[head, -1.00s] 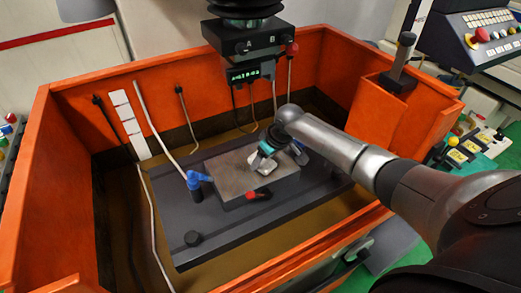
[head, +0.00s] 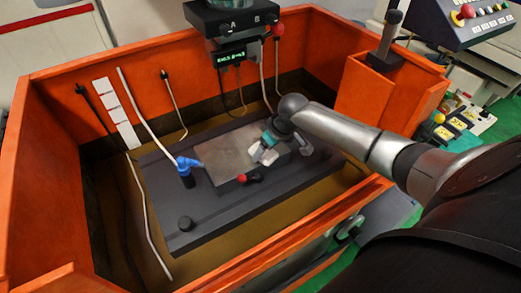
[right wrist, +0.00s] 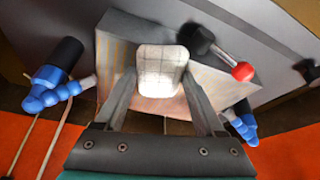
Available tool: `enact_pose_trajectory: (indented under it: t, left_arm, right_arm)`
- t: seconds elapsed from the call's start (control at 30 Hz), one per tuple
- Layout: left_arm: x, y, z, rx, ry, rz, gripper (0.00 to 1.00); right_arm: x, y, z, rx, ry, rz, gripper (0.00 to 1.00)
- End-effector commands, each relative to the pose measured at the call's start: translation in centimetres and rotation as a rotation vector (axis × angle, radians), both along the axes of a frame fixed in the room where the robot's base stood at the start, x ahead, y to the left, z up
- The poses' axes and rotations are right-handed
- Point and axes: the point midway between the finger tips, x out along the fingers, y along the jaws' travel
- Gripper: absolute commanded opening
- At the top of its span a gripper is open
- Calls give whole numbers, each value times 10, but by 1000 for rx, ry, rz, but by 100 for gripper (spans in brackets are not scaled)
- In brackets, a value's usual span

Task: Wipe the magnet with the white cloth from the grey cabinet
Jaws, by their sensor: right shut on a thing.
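The magnet (head: 222,162) is a flat grey rectangular block on the dark table (head: 215,222) inside the orange tank. It also shows in the right wrist view (right wrist: 116,72) with a finely striped top. My right gripper (head: 264,154) is over the right part of the magnet. In the right wrist view its fingers (right wrist: 163,82) are shut on the white cloth (right wrist: 163,62), a folded pad with faint grid lines. The cloth is at the magnet's top face; whether it presses on it is hard to tell. My left gripper and the grey cabinet are not recognisable in view.
A blue nozzle (head: 187,170) stands left of the magnet. A red-knobbed lever (head: 247,178) is at its front edge. The machine head (head: 232,25) hangs behind, with cables below. Orange tank walls (head: 55,130) surround the table.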

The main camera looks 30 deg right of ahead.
Motion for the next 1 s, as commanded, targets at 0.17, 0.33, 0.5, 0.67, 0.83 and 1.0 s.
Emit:
enact_pose_trajectory:
  t: [0.17, 0.33, 0.5, 0.67, 0.83, 1.0]
  left_arm:
    - [0, 0, -1, 0, 0, 0, 98]
    - [0, 0, -9, 0, 0, 0, 98]
    - [0, 0, -19, 0, 0, 0, 98]
    - [0, 0, -24, 0, 0, 0, 98]
    - [0, 0, -26, 0, 0, 0, 98]
    - [0, 0, -37, 0, 0, 1, 98]
  right_arm:
    - [0, -9, 1, -1, -1, 0, 27]
    - [14, -9, -1, 1, -7, -2, 27]
    - [29, -10, -2, 2, -7, -2, 27]
    - [38, -10, -3, 2, -5, 1, 27]
    - [43, -10, -2, 1, -4, 0, 27]
    - [58, -11, -2, 2, -7, 0, 27]
